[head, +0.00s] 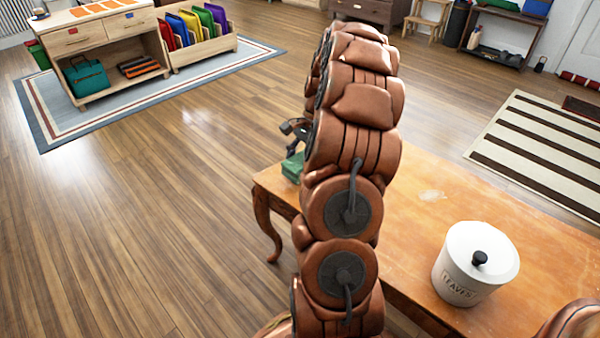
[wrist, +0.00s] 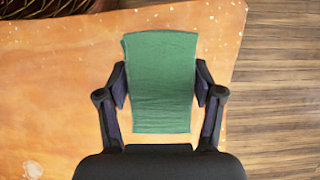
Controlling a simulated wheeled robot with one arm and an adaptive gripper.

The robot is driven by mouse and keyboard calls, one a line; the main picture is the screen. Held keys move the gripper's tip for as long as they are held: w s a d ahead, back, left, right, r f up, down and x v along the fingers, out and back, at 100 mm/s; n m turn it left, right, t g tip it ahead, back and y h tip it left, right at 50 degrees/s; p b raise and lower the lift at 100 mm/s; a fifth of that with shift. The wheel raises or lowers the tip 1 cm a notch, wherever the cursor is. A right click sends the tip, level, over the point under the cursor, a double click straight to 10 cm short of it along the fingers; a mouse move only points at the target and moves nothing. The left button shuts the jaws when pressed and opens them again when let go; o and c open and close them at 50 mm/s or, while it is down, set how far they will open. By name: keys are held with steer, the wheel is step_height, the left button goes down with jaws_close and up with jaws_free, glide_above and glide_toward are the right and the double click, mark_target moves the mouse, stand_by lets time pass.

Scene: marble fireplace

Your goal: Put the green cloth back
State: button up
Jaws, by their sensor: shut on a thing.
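The green cloth (wrist: 161,82) is a folded rectangle between my two fingers in the wrist view, over the corner of the orange-brown wooden table (wrist: 60,110). My gripper (wrist: 161,86) is shut on the cloth, with one dark finger against each side. In the head view a small part of the green cloth (head: 293,167) shows at the table's left corner. My arm hides most of it and most of my gripper (head: 297,135) there. I cannot tell whether the cloth touches the table top.
A white lidded canister (head: 476,263) marked "LEAVES" stands on the table at right. A wooden shelf unit (head: 100,45) with coloured folders and a teal bag (head: 87,77) stands on a blue-bordered rug (head: 110,118). A striped rug (head: 540,140) lies at right. The wooden floor at left is clear.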

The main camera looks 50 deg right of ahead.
steer(key=shift+w+d+f, duration=0.1)
steer(key=shift+w+d, duration=0.1)
step_height(320, 180, down, 3)
steer(key=shift+f+b, duration=0.2)
steer(key=shift+b, duration=0.7)
steer(key=o, duration=1)
steer(key=shift+f, duration=0.1)
steer(key=p+v, duration=0.4)
steer(key=v, duration=0.8)
steer(key=shift+s, duration=0.1)
